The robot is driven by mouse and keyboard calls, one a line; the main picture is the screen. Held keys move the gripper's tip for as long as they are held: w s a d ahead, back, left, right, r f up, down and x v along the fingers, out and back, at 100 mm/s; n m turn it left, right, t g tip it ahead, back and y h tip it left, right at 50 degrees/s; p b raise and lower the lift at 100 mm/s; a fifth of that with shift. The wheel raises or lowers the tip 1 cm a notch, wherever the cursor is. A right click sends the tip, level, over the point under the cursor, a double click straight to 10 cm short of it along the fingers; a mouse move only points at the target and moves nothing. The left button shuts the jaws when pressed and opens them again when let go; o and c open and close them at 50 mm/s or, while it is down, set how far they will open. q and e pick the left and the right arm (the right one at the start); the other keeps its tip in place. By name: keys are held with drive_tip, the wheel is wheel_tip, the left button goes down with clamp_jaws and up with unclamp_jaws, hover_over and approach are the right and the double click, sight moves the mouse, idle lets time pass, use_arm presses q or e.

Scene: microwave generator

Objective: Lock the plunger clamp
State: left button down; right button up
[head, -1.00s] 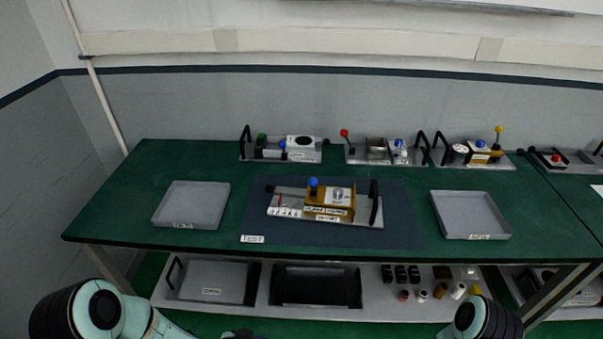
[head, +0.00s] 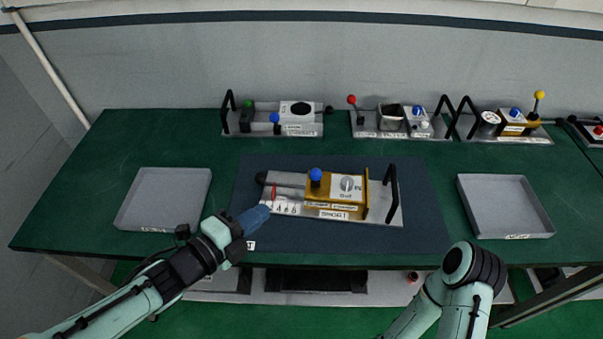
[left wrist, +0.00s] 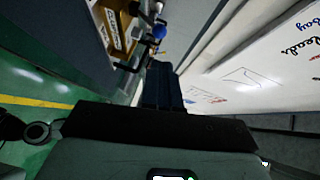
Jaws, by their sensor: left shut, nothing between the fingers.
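The microwave generator unit (head: 337,192) is a grey plate with a yellow box, a blue knob (head: 316,175), a dial and a black handle (head: 391,189). It lies on the dark mat at the table's middle. A red pointer (head: 274,193) stands by a numbered scale at its left end. I cannot make out which part is the plunger clamp. My left gripper (head: 261,214) is shut and empty, just in front of the unit's left end, apparently apart from it. In the left wrist view the yellow box (left wrist: 117,25) and blue knob (left wrist: 159,31) show beyond the gripper (left wrist: 164,88). My right gripper is out of view.
Grey trays stand left (head: 164,199) and right (head: 505,206) of the mat (head: 415,235). Several devices with black handles line the table's back, including one with a green knob (head: 272,117). A shelf (head: 325,297) lies below. The mat in front of the unit is mostly clear.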

use_arm(q)
drive_tip(key=shift+s, duration=0.2)
approach(312, 178)
drive_tip(key=x, duration=0.7)
idle(0.5)
